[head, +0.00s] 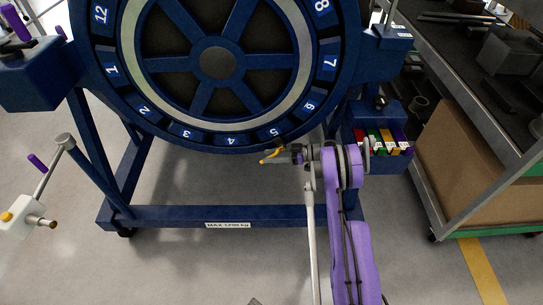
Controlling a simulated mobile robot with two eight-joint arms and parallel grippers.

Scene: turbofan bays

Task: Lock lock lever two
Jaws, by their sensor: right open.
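The blue stand (90,150) carries a large round ring (232,141) with numbered tabs, with 5 and 4 at its bottom and 2 at its lower left. No label reading lock lever two can be made out. A small yellow-orange lever-like piece (271,156) sits just under the ring near tab 5. My right gripper (270,158), on the purple arm from the bottom, is open right at this piece. Whether it touches the piece is too small to tell. My left gripper is out of view.
A blue holder with red, green, yellow and purple items (390,141) is right of my right wrist. A dark-topped bench (470,80) stands at the right. The floor below the crossbar (170,215) is mostly clear.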

